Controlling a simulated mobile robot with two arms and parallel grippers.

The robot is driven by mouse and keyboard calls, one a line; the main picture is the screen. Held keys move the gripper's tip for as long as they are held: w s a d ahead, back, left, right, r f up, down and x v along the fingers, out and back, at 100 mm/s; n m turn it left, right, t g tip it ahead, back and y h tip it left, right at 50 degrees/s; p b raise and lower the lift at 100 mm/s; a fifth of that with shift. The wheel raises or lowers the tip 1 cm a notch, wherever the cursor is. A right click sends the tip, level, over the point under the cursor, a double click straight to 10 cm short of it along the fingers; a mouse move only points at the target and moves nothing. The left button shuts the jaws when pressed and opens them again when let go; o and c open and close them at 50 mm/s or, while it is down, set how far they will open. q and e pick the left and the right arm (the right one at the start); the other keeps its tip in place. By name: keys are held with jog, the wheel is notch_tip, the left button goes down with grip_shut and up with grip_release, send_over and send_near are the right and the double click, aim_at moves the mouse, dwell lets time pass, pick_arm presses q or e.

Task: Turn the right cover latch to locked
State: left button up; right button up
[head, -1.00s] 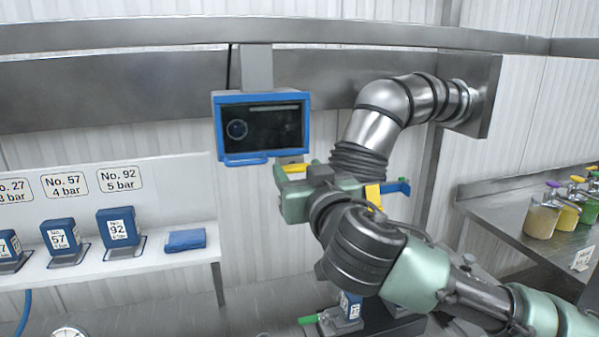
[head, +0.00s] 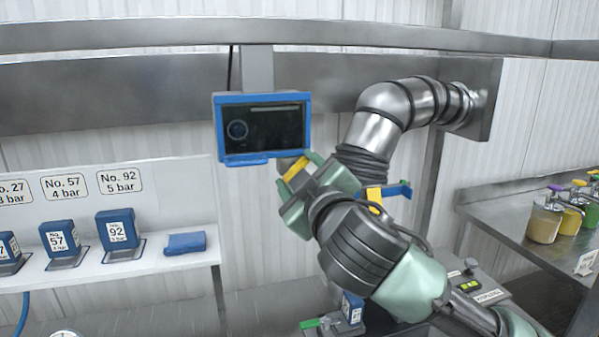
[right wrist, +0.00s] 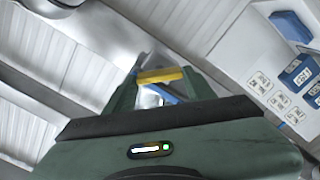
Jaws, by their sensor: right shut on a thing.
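My right gripper (head: 298,168) is shut on a yellow latch handle (head: 298,169) below and right of the blue-framed screen. The handle slants, its right end higher. In the right wrist view the yellow handle (right wrist: 160,75) lies across between the two green fingers, with something blue behind it. A second yellow piece (head: 374,196) and a blue handle (head: 398,189) show to the right of the gripper, under the ribbed pipe end. My gripper and wrist hide most of the cover, so I cannot tell how far each latch is turned. My left gripper is not in view.
The blue-framed screen (head: 262,127) hangs close at upper left of the gripper. A large metal pipe (head: 380,125) bends down just behind it. A shelf (head: 125,265) with blue numbered blocks stands left. A side table (head: 500,213) with jars stands right.

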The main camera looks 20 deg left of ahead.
jog(key=n, duration=0.4)
jog(key=shift+n+p, duration=0.3)
jog(key=shift+p, duration=0.1)
jog(key=shift+f+n+p, duration=0.15)
jog(key=shift+n+p, duration=0.3)
jog(key=shift+n, duration=1.85)
jog(key=o, duration=1.4)
jog(key=shift+s+a, duration=0.1)
